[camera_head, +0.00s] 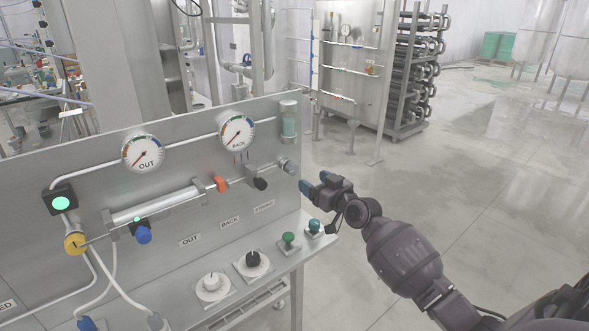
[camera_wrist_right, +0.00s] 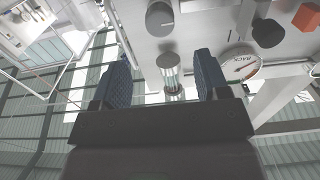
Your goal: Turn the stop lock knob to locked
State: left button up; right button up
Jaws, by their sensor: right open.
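No label readable here names the stop lock knob, so I cannot tell for sure which knob it is. A grey round knob (camera_head: 287,165) sits at the right end of the panel's pipe; in the right wrist view a grey knob with a white line (camera_wrist_right: 160,18) shows beyond the fingers. A black knob (camera_head: 253,260) and a white knob (camera_head: 212,284) sit on the ledge. My right gripper (camera_head: 322,185) is open and empty, off the panel's right edge, apart from the knobs. Its blue fingers also show in the right wrist view (camera_wrist_right: 162,62). My left gripper is out of view.
The steel panel (camera_head: 190,215) carries an OUT gauge (camera_head: 143,152), a BACK gauge (camera_head: 238,133), a sight glass (camera_head: 288,120), an orange part (camera_head: 221,184) and a yellow knob (camera_head: 75,243). Green (camera_head: 288,240) and teal (camera_head: 314,226) knobs stand on the ledge's right end. Open floor lies right.

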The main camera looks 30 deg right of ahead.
aim_at(295, 169)
jog(key=w, duration=0.9)
jog(key=shift+w+a, duration=0.1)
jog(key=shift+a, duration=0.25)
jog(key=c, duration=0.9)
